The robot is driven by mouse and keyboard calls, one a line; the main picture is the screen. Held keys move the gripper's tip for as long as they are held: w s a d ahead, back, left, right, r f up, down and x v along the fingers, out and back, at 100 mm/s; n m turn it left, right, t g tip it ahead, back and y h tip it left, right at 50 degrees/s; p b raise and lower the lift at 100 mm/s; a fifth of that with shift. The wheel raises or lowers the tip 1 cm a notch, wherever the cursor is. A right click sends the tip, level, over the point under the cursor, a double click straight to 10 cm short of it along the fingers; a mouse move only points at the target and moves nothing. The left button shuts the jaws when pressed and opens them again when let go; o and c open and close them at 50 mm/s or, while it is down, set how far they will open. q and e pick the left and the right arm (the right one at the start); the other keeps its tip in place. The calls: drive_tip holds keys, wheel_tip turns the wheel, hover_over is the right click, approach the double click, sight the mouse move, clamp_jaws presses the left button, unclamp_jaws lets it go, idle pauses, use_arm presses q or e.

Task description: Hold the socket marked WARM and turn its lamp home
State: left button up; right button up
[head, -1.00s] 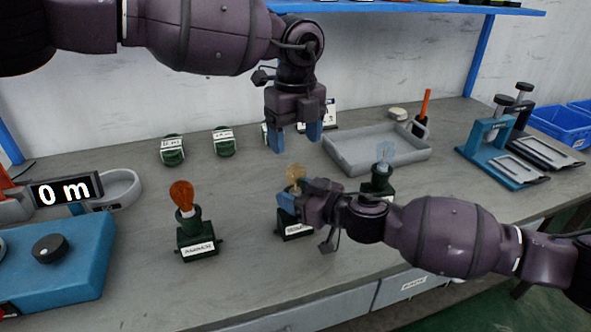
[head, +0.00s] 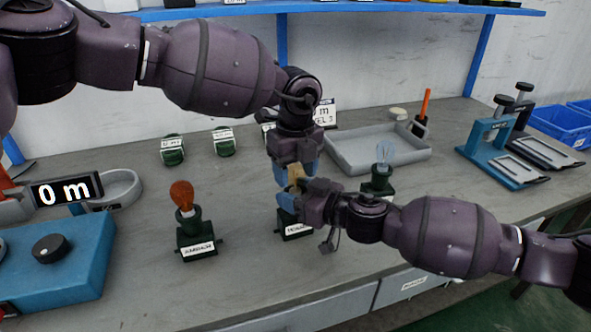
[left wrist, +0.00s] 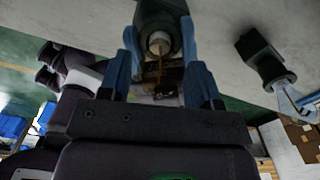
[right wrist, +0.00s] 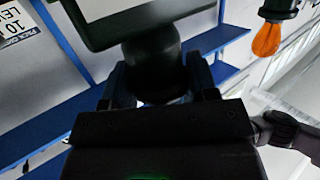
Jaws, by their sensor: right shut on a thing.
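The middle dark green socket (head: 295,231) stands upright on the bench with a white label, too small to read surely. A pale amber lamp (head: 296,173) sits upright in its top. My right gripper (head: 288,203) is shut on this socket's upper part; the dark socket body (right wrist: 154,65) shows between its fingers in the right wrist view. My left gripper (head: 290,176) points down at the lamp, its fingers open on either side of it. In the left wrist view the lamp (left wrist: 158,62) lies between the two blue fingers. The fingers hide part of the lamp.
A socket with an orange lamp (head: 183,196) stands at left, and one with a clear lamp (head: 384,155) at right. Behind are small green sockets (head: 173,150) and a grey tray (head: 347,160). A blue device (head: 60,260) fills the left front.

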use_arm(q)
drive_tip(key=c, duration=0.6)
drive_tip(key=shift+m, duration=2.8)
drive_tip(key=shift+r, duration=0.1)
drive_tip(key=o, duration=0.9)
drive_tip(key=shift+d, duration=0.1)
drive_tip(key=shift+s+d, duration=0.1)
